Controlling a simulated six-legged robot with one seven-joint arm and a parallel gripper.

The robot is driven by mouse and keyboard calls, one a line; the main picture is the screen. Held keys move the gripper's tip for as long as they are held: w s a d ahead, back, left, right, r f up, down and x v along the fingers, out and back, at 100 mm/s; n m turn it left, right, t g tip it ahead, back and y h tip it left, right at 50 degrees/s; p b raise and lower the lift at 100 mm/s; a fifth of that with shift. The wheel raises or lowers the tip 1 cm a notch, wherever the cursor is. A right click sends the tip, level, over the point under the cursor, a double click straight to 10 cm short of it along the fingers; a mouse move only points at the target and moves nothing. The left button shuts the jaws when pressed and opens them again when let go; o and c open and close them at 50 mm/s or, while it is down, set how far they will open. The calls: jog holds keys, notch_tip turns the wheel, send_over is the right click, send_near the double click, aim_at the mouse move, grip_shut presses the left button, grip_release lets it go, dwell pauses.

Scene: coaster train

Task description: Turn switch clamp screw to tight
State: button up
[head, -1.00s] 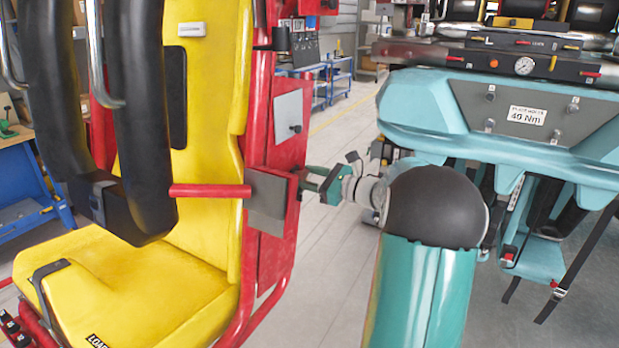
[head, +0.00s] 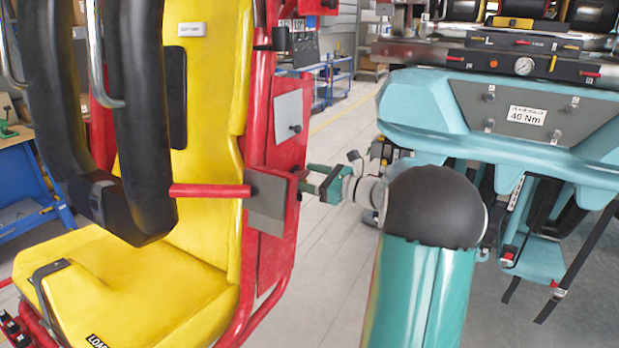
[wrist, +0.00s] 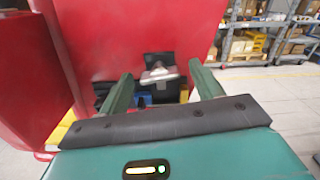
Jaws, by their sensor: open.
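The clamp screw seems to be the small silver wing-shaped piece (wrist: 157,74) on a black block (wrist: 160,63) at the red frame in the wrist view. My gripper (wrist: 161,73) is open, its two green fingers apart on either side of the screw in the picture. No contact shows, and the remaining gap in depth cannot be told. In the head view my gripper (head: 312,183) reaches left to the rear side of the red seat frame (head: 275,215). The screw is hidden or too small to make out there.
A yellow seat (head: 160,285) with black restraints (head: 145,130) stands left. A red bar (head: 209,191) and grey plate (head: 267,205) sit close to my gripper. A teal body with a grey panel (head: 470,100) is at right. Shelves (wrist: 270,40) stand beyond open floor.

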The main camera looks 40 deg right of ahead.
jog(key=v, duration=1.3)
jog(key=shift+s, duration=0.4)
jog(key=shift+s+d, duration=0.1)
